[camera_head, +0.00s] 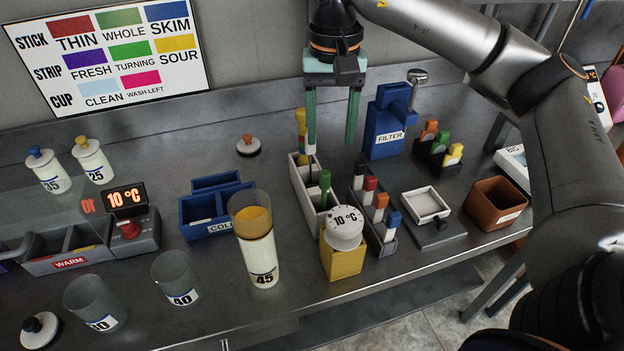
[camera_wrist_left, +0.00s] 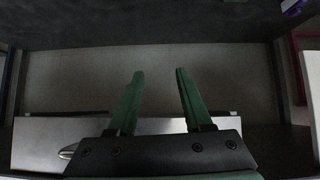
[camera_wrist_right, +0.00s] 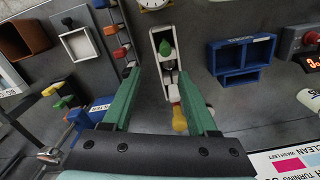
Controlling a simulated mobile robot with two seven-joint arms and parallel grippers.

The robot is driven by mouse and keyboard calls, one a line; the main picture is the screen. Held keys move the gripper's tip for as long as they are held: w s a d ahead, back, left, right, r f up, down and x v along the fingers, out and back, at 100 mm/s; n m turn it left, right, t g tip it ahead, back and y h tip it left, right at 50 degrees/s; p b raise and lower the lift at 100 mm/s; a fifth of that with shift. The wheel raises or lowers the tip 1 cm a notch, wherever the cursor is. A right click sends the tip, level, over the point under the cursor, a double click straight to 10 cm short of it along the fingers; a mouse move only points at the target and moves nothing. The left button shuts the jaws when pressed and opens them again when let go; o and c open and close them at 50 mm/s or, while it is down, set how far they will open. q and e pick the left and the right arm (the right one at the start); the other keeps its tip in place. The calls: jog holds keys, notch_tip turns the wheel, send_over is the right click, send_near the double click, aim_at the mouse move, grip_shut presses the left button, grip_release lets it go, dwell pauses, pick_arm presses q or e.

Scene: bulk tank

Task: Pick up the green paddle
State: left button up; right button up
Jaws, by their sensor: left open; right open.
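A green-handled piece, which looks like the green paddle (camera_head: 325,183), stands upright in the long white rack (camera_head: 309,212); it also shows in the right wrist view (camera_wrist_right: 165,48). My right gripper (camera_head: 331,140) is open and empty, pointing down above the back end of this rack, behind the green piece and apart from it. A yellow-handled piece (camera_head: 301,122) stands at the back of the rack, close to one finger. Another green-topped piece (camera_head: 442,138) stands in a black holder near the filter. My left gripper (camera_wrist_left: 160,75) is open and empty in the left wrist view.
A blue filter stand (camera_head: 384,122) stands right of my right gripper. A narrow rack with coloured sticks (camera_head: 380,205) is beside the white rack. A yellow block with a 10 °C dial (camera_head: 343,240) is in front. A tall 45 cup (camera_head: 257,240) stands left of it.

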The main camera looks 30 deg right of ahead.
aim_at(324, 187)
jog(key=f, duration=0.3)
jog(key=a+f, duration=0.1)
jog(key=f, duration=0.3)
jog(key=s+f, duration=0.1)
jog(key=f, duration=0.3)
jog(key=shift+a+f, duration=0.15)
jog(key=shift+a, duration=0.05)
jog(key=shift+f, duration=0.4)
grip_shut()
